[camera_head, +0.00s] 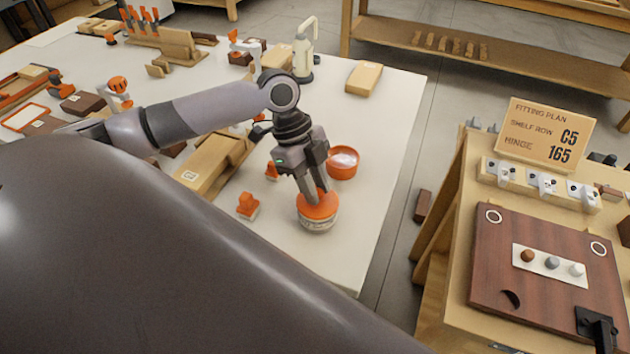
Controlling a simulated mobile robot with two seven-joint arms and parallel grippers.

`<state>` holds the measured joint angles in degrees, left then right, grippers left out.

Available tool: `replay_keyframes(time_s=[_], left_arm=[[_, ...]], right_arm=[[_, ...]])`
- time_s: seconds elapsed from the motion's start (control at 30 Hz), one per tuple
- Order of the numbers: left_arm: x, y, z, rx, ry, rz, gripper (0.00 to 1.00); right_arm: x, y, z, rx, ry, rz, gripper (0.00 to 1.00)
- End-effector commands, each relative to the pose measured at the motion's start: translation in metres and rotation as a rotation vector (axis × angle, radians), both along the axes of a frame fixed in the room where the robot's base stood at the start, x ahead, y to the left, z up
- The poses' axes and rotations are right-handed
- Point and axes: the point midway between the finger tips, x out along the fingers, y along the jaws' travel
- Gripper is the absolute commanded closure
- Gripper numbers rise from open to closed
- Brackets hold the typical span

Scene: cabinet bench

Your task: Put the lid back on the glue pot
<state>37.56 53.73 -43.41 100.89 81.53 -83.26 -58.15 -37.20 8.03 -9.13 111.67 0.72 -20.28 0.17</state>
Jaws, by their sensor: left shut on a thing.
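The glue pot (317,226) is a short round pot with a pale, labelled side, standing near the right edge of the white bench. The orange lid (306,207) is at the top of the pot, level with its rim. I cannot tell whether it is fully seated. My left gripper (318,197) points down from above, with its fingers shut on the lid. My right gripper is not in view.
An orange bowl (343,162) with pale contents stands just behind the pot. Small orange pieces (248,206) and a wooden box (208,165) lie to the left. A side table (452,250) holds a brown board (490,265) beyond a floor gap.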

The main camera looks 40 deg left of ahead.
Motion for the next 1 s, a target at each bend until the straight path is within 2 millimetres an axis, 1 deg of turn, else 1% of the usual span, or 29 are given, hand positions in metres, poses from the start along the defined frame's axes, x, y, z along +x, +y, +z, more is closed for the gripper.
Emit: replay_keyframes(time_s=[0.53,1.0], left_arm=[[0.0001,-0.0001,-0.0002,0.000,0.000,0.000,1.00],[0.0003,-0.0001,0.0003,-0.001,0.000,0.001,1.00]], right_arm=[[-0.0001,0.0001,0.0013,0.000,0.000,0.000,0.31],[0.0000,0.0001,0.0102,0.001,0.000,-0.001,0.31]])
